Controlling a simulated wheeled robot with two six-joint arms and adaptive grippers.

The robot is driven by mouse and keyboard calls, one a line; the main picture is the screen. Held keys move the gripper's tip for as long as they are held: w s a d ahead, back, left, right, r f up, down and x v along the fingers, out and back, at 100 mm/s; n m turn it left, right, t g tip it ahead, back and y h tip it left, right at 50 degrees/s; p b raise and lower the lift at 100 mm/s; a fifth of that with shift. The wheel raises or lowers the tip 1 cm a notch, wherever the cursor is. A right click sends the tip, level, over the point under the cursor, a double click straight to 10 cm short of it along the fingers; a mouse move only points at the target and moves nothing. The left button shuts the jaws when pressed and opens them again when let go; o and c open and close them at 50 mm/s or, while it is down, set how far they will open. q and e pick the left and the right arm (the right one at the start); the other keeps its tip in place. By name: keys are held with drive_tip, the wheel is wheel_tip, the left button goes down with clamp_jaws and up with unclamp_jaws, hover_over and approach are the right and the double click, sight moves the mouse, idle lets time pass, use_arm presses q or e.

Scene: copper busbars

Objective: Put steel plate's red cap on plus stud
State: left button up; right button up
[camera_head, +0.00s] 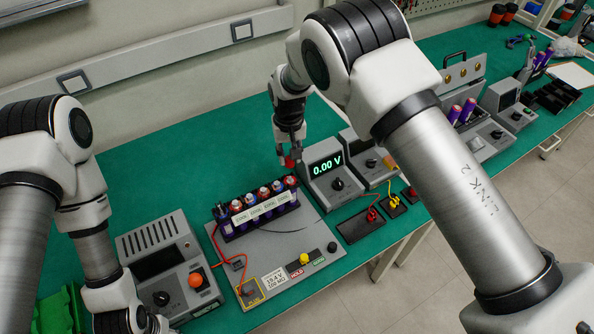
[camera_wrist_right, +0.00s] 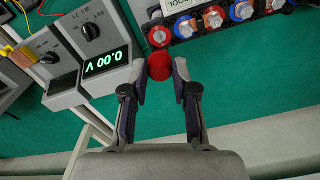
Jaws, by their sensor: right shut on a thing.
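In the right wrist view the round red cap (camera_wrist_right: 160,66) sits between the fingertips of my right gripper (camera_wrist_right: 161,80). The grey plate (camera_head: 290,245) carries the cell pack and a yellow-framed square (camera_head: 251,292) at its front left corner. A red wire ends near that square. The plus stud itself is too small to make out.
The purple cell pack (camera_head: 262,207) stands on the plate. A meter (camera_head: 332,178) reading 0.00 V stands close to my right gripper. A grey box with an orange knob (camera_head: 195,280) is left of the plate. Dark pads with red and yellow leads (camera_head: 361,224) lie right of it.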

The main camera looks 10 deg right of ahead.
use_arm(q)
wheel_tip(320, 180, down, 3)
drive_tip(key=b, duration=0.2)
drive_tip(key=shift+f+b, duration=0.15)
drive_tip(key=shift+b, duration=0.25)
use_arm(e)
hover_over(290, 178)
wheel_tip(290, 178, down, 4)
drive_tip(key=shift+f, duration=0.1)
use_arm(q)
drive_tip(key=shift+w+r+p, duration=0.1)
drive_tip(key=shift+r+p, duration=0.2)
drive_tip(key=shift+p, duration=0.05)
use_arm(e)
drive_tip(key=shift+w+r, duration=0.1)
drive_tip(key=shift+r, duration=0.2)
use_arm(q)
drive_tip(key=shift+r, duration=0.3)
use_arm(e)
drive_tip(key=shift+s+d+r, duration=0.1)
drive_tip(key=shift+s+r, duration=0.1)
use_arm(q)
drive_tip(key=shift+f, duration=0.15)
use_arm(e)
drive_tip(key=shift+f, duration=0.3)
